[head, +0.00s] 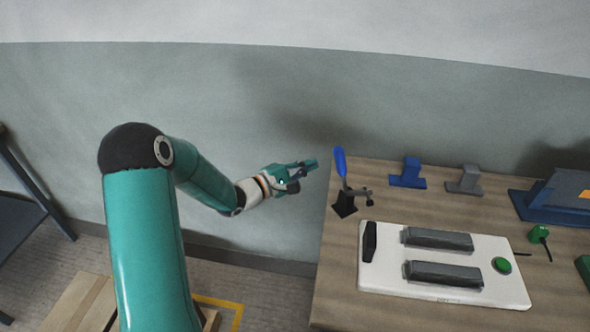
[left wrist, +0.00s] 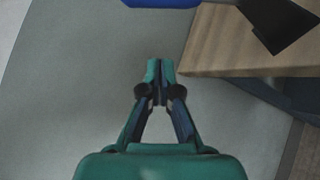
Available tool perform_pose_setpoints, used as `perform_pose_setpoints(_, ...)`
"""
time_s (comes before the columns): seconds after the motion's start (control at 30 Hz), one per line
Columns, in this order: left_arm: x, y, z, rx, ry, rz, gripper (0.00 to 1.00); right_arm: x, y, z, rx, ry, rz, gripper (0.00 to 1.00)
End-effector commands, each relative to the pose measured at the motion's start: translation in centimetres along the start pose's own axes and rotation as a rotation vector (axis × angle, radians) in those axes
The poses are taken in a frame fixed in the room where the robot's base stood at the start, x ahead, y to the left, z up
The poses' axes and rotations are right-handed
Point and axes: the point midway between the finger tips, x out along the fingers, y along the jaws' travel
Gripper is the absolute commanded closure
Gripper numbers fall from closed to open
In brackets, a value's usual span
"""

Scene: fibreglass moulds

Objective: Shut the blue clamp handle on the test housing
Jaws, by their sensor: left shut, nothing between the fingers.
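The toggle clamp has a blue handle (head: 340,161) that stands nearly upright, leaning slightly left, over a black base (head: 344,206) at the table's left end. Its dark arm with a tip reaches right at mid-height. My left gripper (head: 312,165) is shut and empty, just left of the handle and apart from it. In the left wrist view the shut fingertips (left wrist: 160,64) point up the picture, with the blue handle (left wrist: 160,2) at the top edge and the black base (left wrist: 281,22) at the upper right. My right gripper is not in view.
A white plate (head: 376,285) with two grey bars, a black handle and a green button lies on the wooden table (head: 340,311). Behind it stand a blue block (head: 409,174) and a grey block (head: 467,180). A blue device (head: 553,202) stands at right.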

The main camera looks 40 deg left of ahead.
Motion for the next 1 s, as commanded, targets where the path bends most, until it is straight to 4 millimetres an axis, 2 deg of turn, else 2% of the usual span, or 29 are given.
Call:
perform_pose_setpoints(0.03,1.1,0.2,0.1,0.0,-0.002,0.0,1.0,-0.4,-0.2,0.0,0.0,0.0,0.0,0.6)
perform_pose_setpoints(0.1,1.9,0.3,0.7,0.0,-0.001,0.0,1.0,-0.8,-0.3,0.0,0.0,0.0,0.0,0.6)
perform_pose_setpoints(0.33,2.4,0.2,3.3,0.0,0.002,0.0,1.0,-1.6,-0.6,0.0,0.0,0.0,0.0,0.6)
perform_pose_setpoints(0.83,2.5,0.0,3.9,0.003,0.002,0.001,1.0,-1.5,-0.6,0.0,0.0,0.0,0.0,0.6)
perform_pose_setpoints(1.0,3.5,-0.5,5.1,0.04,-0.02,-0.002,1.0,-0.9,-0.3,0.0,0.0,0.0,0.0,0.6)
